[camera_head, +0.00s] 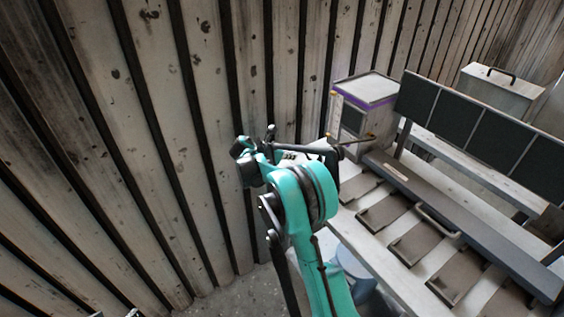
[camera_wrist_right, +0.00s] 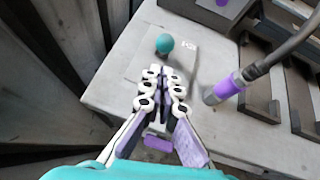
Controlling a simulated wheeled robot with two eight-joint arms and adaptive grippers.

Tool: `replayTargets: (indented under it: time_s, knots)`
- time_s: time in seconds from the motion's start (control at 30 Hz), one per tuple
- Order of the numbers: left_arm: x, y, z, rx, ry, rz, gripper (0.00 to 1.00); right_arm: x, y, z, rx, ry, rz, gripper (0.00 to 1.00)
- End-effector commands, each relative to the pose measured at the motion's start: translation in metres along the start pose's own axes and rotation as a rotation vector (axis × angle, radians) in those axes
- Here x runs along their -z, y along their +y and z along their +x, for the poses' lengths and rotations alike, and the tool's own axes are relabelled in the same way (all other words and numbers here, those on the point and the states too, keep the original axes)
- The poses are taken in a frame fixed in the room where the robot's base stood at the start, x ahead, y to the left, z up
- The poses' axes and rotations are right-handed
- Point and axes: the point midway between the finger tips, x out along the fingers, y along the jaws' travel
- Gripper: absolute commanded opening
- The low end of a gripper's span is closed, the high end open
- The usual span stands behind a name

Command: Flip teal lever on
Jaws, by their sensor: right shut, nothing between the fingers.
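The teal lever shows in the right wrist view as a round teal knob (camera_wrist_right: 164,44) on a light grey panel (camera_wrist_right: 125,60), beside a small printed label. My right gripper (camera_wrist_right: 163,72) is shut and empty. Its fingertips point toward the knob and appear just short of it in the picture, with a gap between. I cannot make out the teal knob in the head view. My left gripper is not clearly in view.
A hose with a purple collar (camera_wrist_right: 228,87) stands to the right of the fingers. A bench with slatted plates (camera_head: 415,243) and a handle (camera_head: 437,222) lies at the right, with a dark panel (camera_head: 480,130) behind. A ribbed wall (camera_head: 150,130) rises at the left.

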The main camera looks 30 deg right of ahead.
Motion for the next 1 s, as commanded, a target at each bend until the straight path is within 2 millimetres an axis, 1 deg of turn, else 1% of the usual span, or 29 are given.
replayTargets:
  time_s: [0.03, 0.1, 0.23, 0.63, 0.8, 1.0]
  knots:
    - [-0.002, 0.0, 0.003, 0.0, 0.0, 0.0, 0.4, -0.004, 0.0, 0.005, 0.001, 0.0, 0.001, 0.0]
    - [-0.003, 0.0, 0.004, 0.0, 0.0, 0.0, 0.4, -0.008, 0.0, 0.009, 0.0, 0.0, 0.001, 0.0]
    - [-0.003, 0.0, 0.004, 0.0, 0.0, 0.0, 0.4, -0.013, 0.0, 0.013, 0.0, 0.0, 0.0, 0.0]
    - [-0.003, 0.0, 0.004, 0.0, 0.0, 0.0, 0.4, -0.015, 0.0, 0.013, -0.001, 0.003, 0.0, 0.0]
    - [0.001, 0.0, -0.002, 0.0, 0.0, 0.0, 0.4, -0.02, -0.001, 0.012, -0.004, 0.034, 0.005, 0.0]
    - [0.004, 0.0, -0.005, 0.0, 0.0, 0.0, 0.4, -0.022, -0.001, 0.013, -0.01, 0.065, 0.009, 0.0]
